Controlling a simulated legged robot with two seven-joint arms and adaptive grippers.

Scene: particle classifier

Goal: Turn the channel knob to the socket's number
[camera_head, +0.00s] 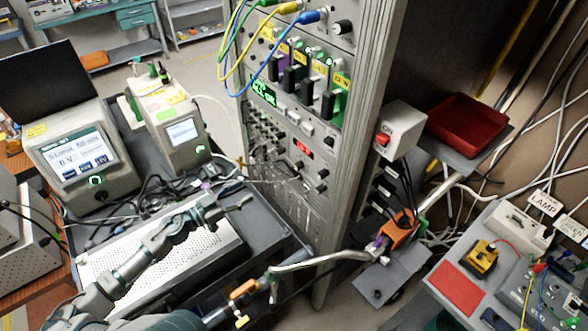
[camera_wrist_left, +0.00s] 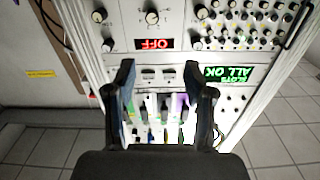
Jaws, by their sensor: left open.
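The rack (camera_head: 345,120) stands in the middle of the head view, its front panel full of knobs. A red display (camera_head: 302,147) sits mid-panel; in the left wrist view it appears upside down and reads OFF (camera_wrist_left: 154,43). I cannot tell which is the channel knob, and no socket number is readable. My left gripper (camera_head: 243,200) is open and empty in front of the rack; its fingers (camera_wrist_left: 164,92) point at the panel, apart from the knobs. My right gripper is not in view.
A green display (camera_wrist_left: 229,74) reads ALL OK. Yellow, green and blue cables (camera_head: 268,50) hang across the upper rack. A perforated silver case (camera_head: 185,255) lies below my left arm. Instruments with screens (camera_head: 85,160) stand left; a red tray (camera_head: 467,125) is at right.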

